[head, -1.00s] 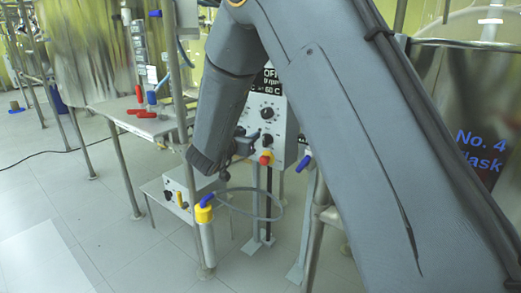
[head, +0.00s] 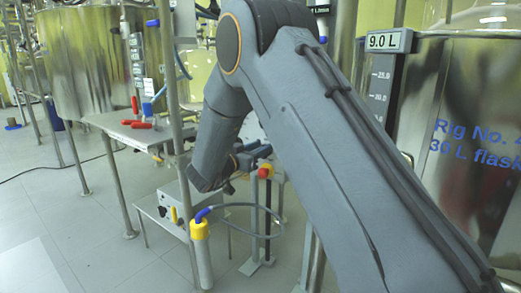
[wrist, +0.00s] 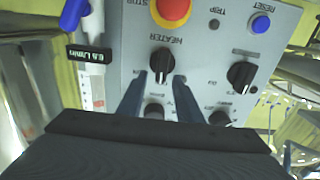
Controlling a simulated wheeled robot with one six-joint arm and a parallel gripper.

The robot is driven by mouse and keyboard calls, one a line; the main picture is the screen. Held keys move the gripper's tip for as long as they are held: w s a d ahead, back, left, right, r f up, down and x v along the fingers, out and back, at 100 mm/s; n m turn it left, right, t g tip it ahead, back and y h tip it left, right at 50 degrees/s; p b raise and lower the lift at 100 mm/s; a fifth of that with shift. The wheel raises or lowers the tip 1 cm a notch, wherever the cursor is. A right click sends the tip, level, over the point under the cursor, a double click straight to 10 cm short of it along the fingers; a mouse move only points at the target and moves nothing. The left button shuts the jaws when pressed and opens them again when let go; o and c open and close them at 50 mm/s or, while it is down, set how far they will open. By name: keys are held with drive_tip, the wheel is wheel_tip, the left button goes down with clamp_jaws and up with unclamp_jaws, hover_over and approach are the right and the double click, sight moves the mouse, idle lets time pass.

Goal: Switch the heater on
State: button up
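The grey control panel (wrist: 205,50) fills much of the wrist view, with its lettering upside down. A black knob with a white pointer line, the heater knob (wrist: 161,62), sits beside the word HEATER. My gripper (wrist: 158,80) is open, with one finger on either side of this knob; I cannot tell whether they touch it. The red stop button (wrist: 173,10) on its yellow base is just above the knob in this view. In the head view my gripper (head: 250,157) is partly hidden by my arm, near the red button (head: 265,171), and most of the panel is hidden.
Other black knobs (wrist: 241,75) and a blue reset button (wrist: 261,24) are close by on the panel. A blue-handled fitting with a flow label (wrist: 88,54) stands beside it. In the head view a steel vessel (head: 450,110) stands at the right, and a low bench (head: 150,208) below.

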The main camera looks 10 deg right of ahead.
drive_tip(key=shift+w, duration=0.1)
clamp_jaws()
drive_tip(key=shift+d, duration=0.1)
drive_tip(key=shift+f, duration=0.1)
drive_tip(key=m, duration=0.3)
drive_tip(key=s+d+f+m+p, duration=0.1)
drive_tip(key=m, duration=0.7)
drive_tip(key=shift+s+d+f, duration=0.15)
drive_tip(key=shift+s, duration=0.2)
drive_tip(key=shift+m, duration=0.5)
idle(0.5)
drive_tip(key=shift+w, duration=0.1)
idle(0.4)
